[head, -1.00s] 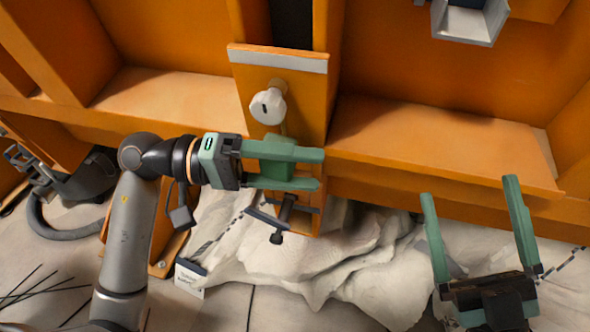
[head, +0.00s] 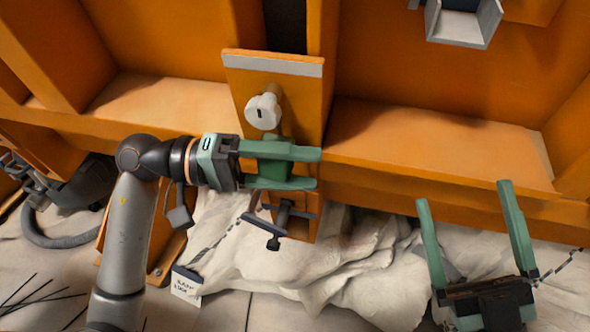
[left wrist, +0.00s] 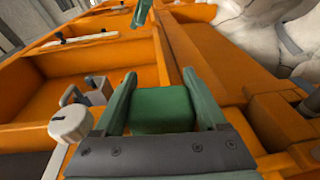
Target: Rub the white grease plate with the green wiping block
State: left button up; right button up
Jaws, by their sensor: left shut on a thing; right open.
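The green wiping block (head: 274,170) is held between the fingers of my left gripper (head: 318,169), in front of the orange panel. It also shows between both fingers in the left wrist view (left wrist: 162,110). I cannot tell whether the block touches a surface. A flat whitish strip (head: 273,64) runs along the panel's upper edge; I cannot tell whether it is the white grease plate. A round white knob (head: 263,111) sits between the strip and the block, and shows at left in the left wrist view (left wrist: 70,123). My right gripper (head: 462,194) is open and empty at lower right.
Orange ledges (head: 430,150) and walls flank the panel. A dark clamp-like handle (head: 282,218) projects just below my left gripper. Crumpled white cloth (head: 340,265) lies beneath. A grey metal bracket (head: 463,24) hangs at upper right. Dark hose (head: 50,236) lies at left.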

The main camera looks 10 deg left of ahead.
pick_arm(q)
jog(key=shift+w+r+b, duration=0.1)
jog(key=shift+w+b, duration=0.2)
jog(key=shift+w, duration=0.35)
jog(key=shift+d, duration=0.1)
